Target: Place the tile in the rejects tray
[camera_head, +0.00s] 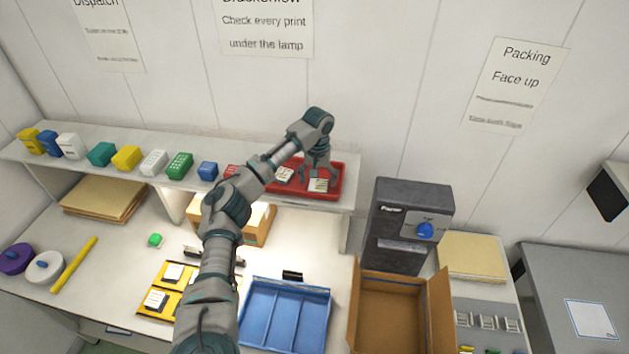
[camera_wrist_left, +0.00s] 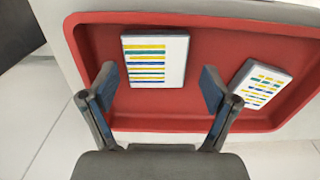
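The red rejects tray (camera_head: 337,193) sits on the shelf at the back; its red floor also shows in the left wrist view (camera_wrist_left: 213,45). A white tile with yellow, blue and green stripes (camera_wrist_left: 155,60) lies flat in it, also seen in the head view (camera_head: 319,186). A second striped tile (camera_wrist_left: 262,85) lies tilted in angle beside it, also in the head view (camera_head: 284,175). My left gripper (camera_head: 318,176) is over the tray, fingers spread and empty in the left wrist view (camera_wrist_left: 158,88), close above the first tile. My right gripper is out of view.
Several coloured ink boxes (camera_head: 127,158) line the shelf left of the tray. Below are a yellow tile holder (camera_head: 147,310), a blue divided tray (camera_head: 271,285), an open cardboard box (camera_head: 389,312) and a dark machine (camera_head: 405,215).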

